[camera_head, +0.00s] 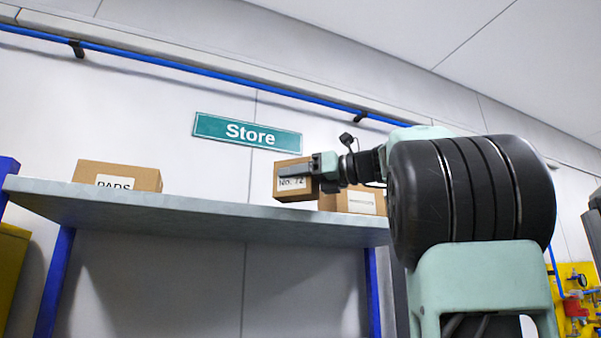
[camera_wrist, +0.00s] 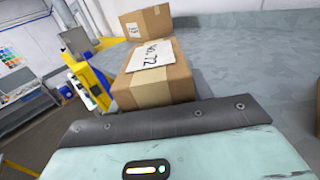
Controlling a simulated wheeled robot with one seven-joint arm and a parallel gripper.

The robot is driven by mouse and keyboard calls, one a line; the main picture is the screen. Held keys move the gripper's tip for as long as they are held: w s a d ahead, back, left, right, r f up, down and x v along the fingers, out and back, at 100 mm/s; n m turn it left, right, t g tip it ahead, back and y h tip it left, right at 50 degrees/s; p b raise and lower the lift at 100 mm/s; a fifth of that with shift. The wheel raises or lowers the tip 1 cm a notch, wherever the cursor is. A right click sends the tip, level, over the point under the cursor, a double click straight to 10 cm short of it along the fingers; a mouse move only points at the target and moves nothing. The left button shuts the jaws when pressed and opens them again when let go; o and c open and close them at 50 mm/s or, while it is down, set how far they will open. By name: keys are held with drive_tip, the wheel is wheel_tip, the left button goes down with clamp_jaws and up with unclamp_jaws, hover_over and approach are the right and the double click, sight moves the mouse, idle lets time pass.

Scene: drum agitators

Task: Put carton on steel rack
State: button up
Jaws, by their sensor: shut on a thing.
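A brown carton (camera_head: 288,184) with a white "No. 72" label is in my gripper (camera_head: 297,172) in the head view. My gripper is shut on it from the right. The carton's lower edge shows just above the front edge of the grey shelf of the steel rack (camera_head: 190,212), near its right half. I cannot tell how far in over the shelf it is. In the wrist view the carton (camera_wrist: 160,82) is just beyond the dark gripper edge, label showing, with the grey shelf surface (camera_wrist: 235,65) beside it. The fingertips are hidden there.
Another labelled carton (camera_head: 355,200) is right of the held one, partly hidden by my gripper. A carton (camera_wrist: 147,22) also shows beyond it in the wrist view. The shelf's middle is clear. A "Store" sign (camera_head: 247,133) hangs above.

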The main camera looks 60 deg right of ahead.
drive_tip(key=shift+w+d+p, duration=0.5)
drive_tip(key=shift+w+d, duration=0.5)
drive_tip(key=shift+w, duration=0.6)
drive_tip(key=shift+w+d+p, duration=0.5)
drive_tip(key=shift+w+d, duration=0.45)
drive_tip(key=shift+w, duration=0.7)
drive_tip(key=shift+w+d+p, duration=0.5)
drive_tip(key=shift+w+d, duration=0.5)
drive_tip(key=shift+w, duration=0.6)
drive_tip(key=shift+f+b, duration=0.35)
drive_tip(key=shift+f, duration=0.2)
drive_tip(key=o, duration=1.1)
drive_tip(key=shift+o, duration=0.2)
drive_tip(key=b+v, duration=0.4)
drive_tip(key=v, duration=1.3)
drive_tip(key=shift+s+b, duration=0.25)
drive_tip(key=shift+b, duration=0.1)
drive_tip(key=shift+d, duration=0.1)
